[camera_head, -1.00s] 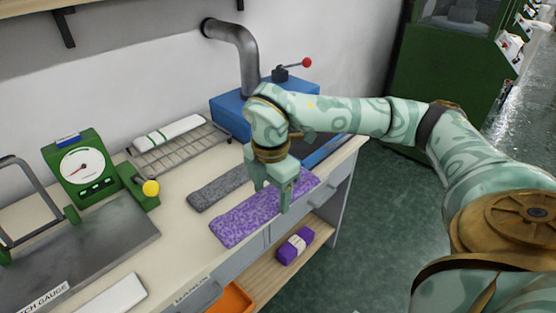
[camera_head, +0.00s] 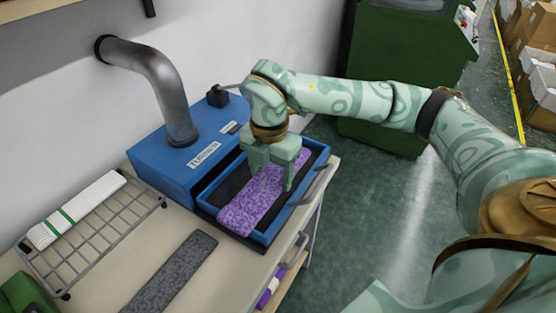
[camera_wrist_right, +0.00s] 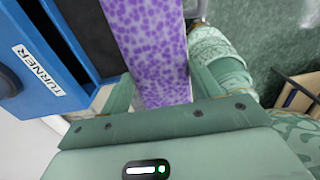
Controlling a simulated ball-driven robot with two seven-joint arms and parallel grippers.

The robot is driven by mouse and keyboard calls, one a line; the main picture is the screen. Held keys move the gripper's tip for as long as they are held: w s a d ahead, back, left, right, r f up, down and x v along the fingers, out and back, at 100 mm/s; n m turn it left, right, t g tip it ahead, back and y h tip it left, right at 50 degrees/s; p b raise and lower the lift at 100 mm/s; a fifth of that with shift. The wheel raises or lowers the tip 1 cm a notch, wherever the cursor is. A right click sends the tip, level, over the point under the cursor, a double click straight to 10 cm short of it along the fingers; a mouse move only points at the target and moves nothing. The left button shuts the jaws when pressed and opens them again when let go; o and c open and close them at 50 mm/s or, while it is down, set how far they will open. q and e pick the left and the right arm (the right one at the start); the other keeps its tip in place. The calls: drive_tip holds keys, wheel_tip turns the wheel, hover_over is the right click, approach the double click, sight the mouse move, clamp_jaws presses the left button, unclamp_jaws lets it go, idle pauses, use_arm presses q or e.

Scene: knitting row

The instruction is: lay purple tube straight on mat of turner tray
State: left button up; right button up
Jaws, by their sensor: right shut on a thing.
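The purple speckled tube (camera_head: 247,207) is flat and long, and it also shows in the right wrist view (camera_wrist_right: 150,40). My right gripper (camera_head: 270,180) is shut on the tube, with a finger at each side of it. The tube is over the blue turner tray (camera_head: 284,221), roughly along its length, with its near end by the tray's near end. The dark mat (camera_head: 219,188) shows beside it on the left. I cannot tell whether the tube touches the mat. My left gripper is not in view.
The blue turner (camera_head: 165,165) with its grey pipe (camera_head: 160,80) stands behind the tray. A grey strip (camera_head: 172,272) lies on the table to the left. A wire rack (camera_head: 100,240) holds a white tube with green stripes (camera_head: 75,208).

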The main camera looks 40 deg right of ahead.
sight(269, 165)
drive_tip(key=w, duration=0.1)
drive_tip(key=w+d+f, duration=0.1)
drive_tip(key=w+b, duration=0.1)
drive_tip(key=shift+d+f, duration=0.3)
drive_tip(key=shift+f, duration=0.1)
drive_tip(key=w+d+f+b, duration=0.1)
drive_tip(key=w+f, duration=0.1)
drive_tip(key=w+d+f+b, duration=0.1)
drive_tip(key=w+f, duration=0.2)
drive_tip(key=w+d+f+b, duration=0.1)
drive_tip(key=w+d+f, duration=0.1)
drive_tip(key=w, duration=0.1)
drive_tip(key=shift+d+f, duration=0.1)
drive_tip(key=shift+f, duration=0.05)
drive_tip(key=shift+w+d+f, duration=0.1)
drive_tip(key=shift+w+f, duration=0.05)
drive_tip(key=shift+f, duration=0.1)
wheel_tip(269, 165, down, 3)
drive_tip(key=shift+f+b, duration=0.2)
drive_tip(key=shift+b, duration=0.6)
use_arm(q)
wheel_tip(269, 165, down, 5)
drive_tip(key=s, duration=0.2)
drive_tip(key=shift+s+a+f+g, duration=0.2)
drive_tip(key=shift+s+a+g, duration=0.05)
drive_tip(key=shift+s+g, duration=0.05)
use_arm(e)
drive_tip(key=shift+w+r, duration=0.1)
drive_tip(key=shift+r, duration=0.05)
